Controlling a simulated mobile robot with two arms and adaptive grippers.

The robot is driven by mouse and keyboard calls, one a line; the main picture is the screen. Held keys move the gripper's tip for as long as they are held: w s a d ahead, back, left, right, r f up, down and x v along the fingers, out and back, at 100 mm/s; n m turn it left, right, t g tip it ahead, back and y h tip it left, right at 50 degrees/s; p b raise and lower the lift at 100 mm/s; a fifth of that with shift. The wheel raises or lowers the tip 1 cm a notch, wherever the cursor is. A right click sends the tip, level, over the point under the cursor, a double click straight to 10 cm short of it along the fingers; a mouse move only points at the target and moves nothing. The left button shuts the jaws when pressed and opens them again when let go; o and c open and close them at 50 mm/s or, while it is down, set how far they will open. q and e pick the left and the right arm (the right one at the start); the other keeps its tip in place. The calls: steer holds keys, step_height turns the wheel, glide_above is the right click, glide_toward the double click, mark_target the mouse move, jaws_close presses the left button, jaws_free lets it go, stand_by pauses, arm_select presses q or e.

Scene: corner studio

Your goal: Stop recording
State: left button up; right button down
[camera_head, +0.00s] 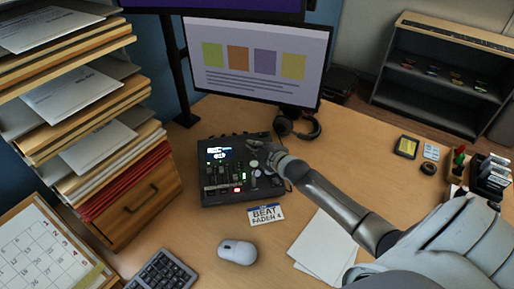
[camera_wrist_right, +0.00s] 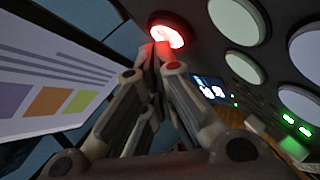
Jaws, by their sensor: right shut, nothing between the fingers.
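A black mixer-recorder (camera_head: 243,182) lies on the desk in the head view, with a lit screen, sliders and a small red-lit key (camera_head: 237,189). My right gripper (camera_head: 258,147) is over its far right part, fingers shut and empty. In the right wrist view, the closed fingertips (camera_wrist_right: 160,50) are at a round button glowing red (camera_wrist_right: 168,34). They overlap its lower edge; whether they touch or press it I cannot tell. In the head view the gripper hides that part of the panel. My left gripper is not in view.
A monitor (camera_head: 258,60) stands behind the recorder, with headphones (camera_head: 298,125) to the right. In front are a "Beat Fader 4" card (camera_head: 266,214), a white mouse (camera_head: 237,252) and a keyboard (camera_head: 162,272). A paper-filled shelf (camera_head: 135,207) stands close on the left.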

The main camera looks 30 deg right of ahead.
steer(key=shift+w+f, duration=0.15)
steer(key=shift+f, duration=0.15)
steer(key=shift+r, duration=0.1)
steer(key=shift+s+r+p, duration=0.2)
steer(key=shift+r+p, duration=0.1)
steer(key=shift+p, duration=0.25)
steer(key=shift+r, duration=0.2)
steer(key=s+r+p, duration=0.1)
steer(key=p, duration=0.1)
steer(key=r+p, duration=0.2)
steer(key=s+a+r+p, duration=0.1)
steer(key=r+p, duration=0.1)
steer(key=shift+s+a+p, duration=0.1)
steer(key=shift+s+p, duration=0.2)
steer(key=shift+p, duration=0.1)
